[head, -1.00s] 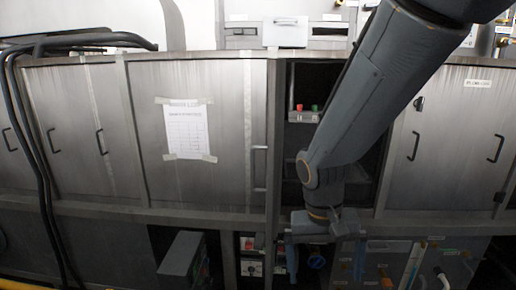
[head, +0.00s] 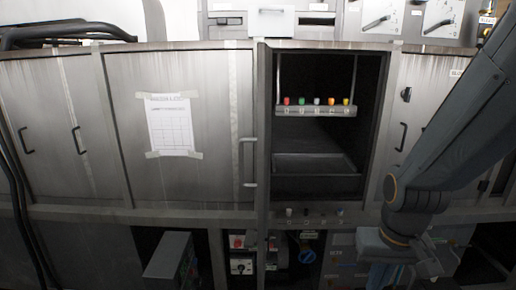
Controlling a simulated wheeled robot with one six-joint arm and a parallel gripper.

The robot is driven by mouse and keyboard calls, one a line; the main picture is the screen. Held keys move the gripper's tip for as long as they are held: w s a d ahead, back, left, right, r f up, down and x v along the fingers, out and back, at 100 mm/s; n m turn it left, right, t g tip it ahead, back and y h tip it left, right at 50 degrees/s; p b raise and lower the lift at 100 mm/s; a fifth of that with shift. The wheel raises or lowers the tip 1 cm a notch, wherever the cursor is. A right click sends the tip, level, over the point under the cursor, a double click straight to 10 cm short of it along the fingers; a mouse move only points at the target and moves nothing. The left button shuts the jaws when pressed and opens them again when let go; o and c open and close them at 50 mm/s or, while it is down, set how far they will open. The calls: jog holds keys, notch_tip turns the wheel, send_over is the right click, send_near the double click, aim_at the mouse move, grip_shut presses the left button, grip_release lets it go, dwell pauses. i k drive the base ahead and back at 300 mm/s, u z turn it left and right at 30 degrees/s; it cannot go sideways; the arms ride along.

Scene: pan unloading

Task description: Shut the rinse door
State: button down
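An open compartment (head: 318,130) stands right of centre in the head view, with a row of coloured knobs and a shelf inside. A narrow door panel (head: 263,125) shows almost edge-on at its left side, seemingly swung out towards me. A handle (head: 249,162) sticks out to the left of that panel. No label naming the rinse door is readable. My gripper (head: 402,270) is low at the right, below and to the right of the opening, apart from the door and handle. Its fingers appear spread, with nothing seen between them; their tips are partly hard to make out.
Closed steel doors, one with a paper sheet (head: 170,124), fill the left. A closed door with a handle (head: 401,137) is right of the opening, partly behind my arm. A grey box (head: 168,258) stands in a lower recess. Black cables (head: 65,33) lie on top at left.

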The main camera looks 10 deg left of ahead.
aim_at(264, 53)
jog(key=k, duration=0.55)
jog(key=u, duration=0.8)
jog(key=i, duration=0.5)
